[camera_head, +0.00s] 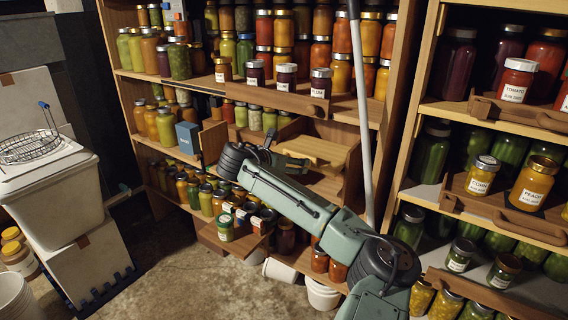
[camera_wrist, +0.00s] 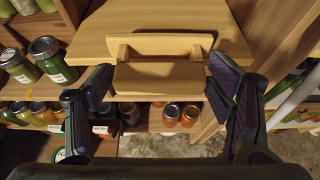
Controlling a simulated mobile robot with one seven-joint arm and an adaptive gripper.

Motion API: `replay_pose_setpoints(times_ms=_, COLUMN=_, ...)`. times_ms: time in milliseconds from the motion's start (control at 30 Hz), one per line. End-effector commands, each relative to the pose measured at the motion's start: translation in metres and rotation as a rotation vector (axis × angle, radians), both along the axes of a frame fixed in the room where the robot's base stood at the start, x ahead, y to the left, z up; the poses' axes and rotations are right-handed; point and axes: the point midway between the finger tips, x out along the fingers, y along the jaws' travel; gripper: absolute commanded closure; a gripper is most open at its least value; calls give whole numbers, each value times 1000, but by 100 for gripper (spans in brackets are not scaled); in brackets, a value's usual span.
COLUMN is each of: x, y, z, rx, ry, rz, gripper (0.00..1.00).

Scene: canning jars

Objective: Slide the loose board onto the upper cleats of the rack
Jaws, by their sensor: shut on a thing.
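The loose board (camera_head: 314,149) is light wood and shows in the head view in the bay of the middle bookcase, between a left wooden side (camera_head: 213,142) and a right one (camera_head: 352,172). In the wrist view the board (camera_wrist: 165,18) fills the top, with its raised handle block (camera_wrist: 158,76) toward me. My gripper (camera_wrist: 161,72) is shut on this handle, one dark finger pad at each end. In the head view my gripper (camera_head: 276,158) is at the board's front left. The cleats, and whether the board rests on them, cannot be made out.
Filled jars crowd the shelves above and to the left. A pulled-out tray (camera_head: 228,240) with jars lies below my arm. A blue box (camera_head: 188,138) stands left of the bay. A pale pole (camera_head: 358,110) stands close on the right, before the right-hand bookcase (camera_head: 405,150).

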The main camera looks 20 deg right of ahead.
Motion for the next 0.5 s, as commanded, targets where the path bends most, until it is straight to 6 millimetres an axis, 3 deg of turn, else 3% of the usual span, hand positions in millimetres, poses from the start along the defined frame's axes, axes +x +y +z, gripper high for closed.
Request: replay_pose_setpoints(times_ms=500, x=26, y=-33, z=3, rx=0, ry=-2, rz=-2, gripper=85)
